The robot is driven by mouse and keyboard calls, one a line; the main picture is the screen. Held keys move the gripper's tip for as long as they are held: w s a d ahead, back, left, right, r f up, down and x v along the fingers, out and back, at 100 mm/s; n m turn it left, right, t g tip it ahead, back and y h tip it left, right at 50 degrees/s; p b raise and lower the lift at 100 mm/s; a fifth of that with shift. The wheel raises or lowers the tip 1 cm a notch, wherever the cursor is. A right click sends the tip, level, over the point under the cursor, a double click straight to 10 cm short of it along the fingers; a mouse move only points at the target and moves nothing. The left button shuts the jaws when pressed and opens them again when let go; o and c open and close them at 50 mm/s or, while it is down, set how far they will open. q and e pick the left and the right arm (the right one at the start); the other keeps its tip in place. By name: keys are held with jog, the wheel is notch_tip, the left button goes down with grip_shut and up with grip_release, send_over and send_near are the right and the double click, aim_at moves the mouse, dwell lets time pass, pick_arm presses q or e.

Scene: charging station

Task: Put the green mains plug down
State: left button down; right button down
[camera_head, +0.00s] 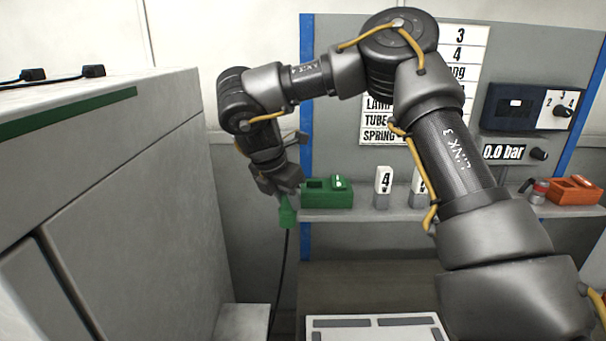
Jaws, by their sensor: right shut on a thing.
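The green mains plug (288,215) hangs below my right gripper (284,190), which is shut on it. A dark cable runs down from the plug. The plug is in the air, just left of the shelf's left end and in front of the green socket box (326,198). Its pins cannot be made out. My right arm reaches across the view from the lower right and covers part of the wall panel. My left gripper is not in view.
The narrow shelf (350,214) also bears white numbered blocks (383,186) and an orange box (573,191). A large grey cabinet (130,200) stands close on the left, with two black plugs (93,71) on top. A white panelled surface (375,328) lies low in front.

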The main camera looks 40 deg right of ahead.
jog(key=s+a+f+m+g+y+b, duration=0.2)
jog(key=s+a+f+m, duration=0.1)
jog(key=a+f+m, duration=0.4)
jog(key=s+a+f+m+g+y+b, duration=0.2)
jog(key=a+f+m, duration=0.5)
jog(key=f+m, duration=0.5)
jog(key=shift+s+a+f+m+g+b, duration=0.15)
jog(key=shift+s+m+g+b, duration=0.25)
jog(key=shift+s+m+g, duration=0.3)
